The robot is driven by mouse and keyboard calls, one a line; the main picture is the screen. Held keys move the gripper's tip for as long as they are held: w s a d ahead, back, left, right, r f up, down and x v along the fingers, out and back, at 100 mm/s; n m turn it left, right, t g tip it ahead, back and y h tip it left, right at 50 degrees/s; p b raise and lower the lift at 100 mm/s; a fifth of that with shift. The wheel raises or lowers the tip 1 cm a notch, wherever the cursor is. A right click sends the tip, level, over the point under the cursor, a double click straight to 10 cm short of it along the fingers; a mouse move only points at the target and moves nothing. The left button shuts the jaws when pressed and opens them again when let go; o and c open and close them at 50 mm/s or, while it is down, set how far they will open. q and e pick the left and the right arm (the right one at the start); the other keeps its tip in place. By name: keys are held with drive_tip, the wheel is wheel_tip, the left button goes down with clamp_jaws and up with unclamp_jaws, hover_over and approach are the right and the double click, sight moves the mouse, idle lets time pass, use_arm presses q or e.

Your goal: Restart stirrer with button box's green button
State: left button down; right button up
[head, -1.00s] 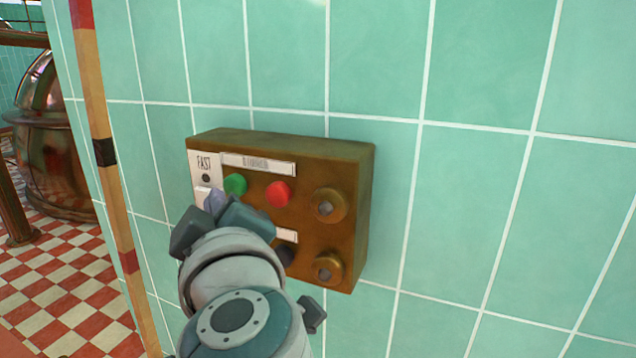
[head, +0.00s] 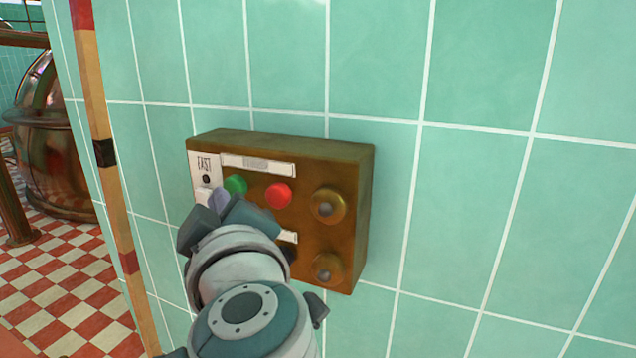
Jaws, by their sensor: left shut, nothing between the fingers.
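The brown button box (head: 300,165) is fixed to the tiled wall. Its green button (head: 236,185) is at the upper left of its face, with a red button (head: 278,195) to its right. My left gripper (head: 220,200) is shut and empty, its tips just below the green button in the picture; I cannot tell whether they touch it. The gripper and wrist hide the lower left of the box face, and a dark button (head: 289,254) shows only in part. My right gripper is out of view.
Two brass knobs (head: 328,206) sit on the box's right side. A white plate (head: 205,172) marked FAST is at its left edge. A striped pole (head: 108,165) stands left of the box. A copper kettle (head: 50,155) stands farther back on the checkered floor (head: 60,290).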

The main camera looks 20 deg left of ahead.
use_arm(q)
drive_tip(key=shift+w, duration=0.55)
idle(0.7)
drive_tip(key=shift+s, duration=0.1)
drive_tip(key=shift+s+p, duration=0.7)
drive_tip(key=shift+s, duration=0.05)
drive_tip(key=s+p, duration=0.3)
drive_tip(key=s, duration=0.2)
drive_tip(key=shift+a, duration=0.2)
idle(0.8)
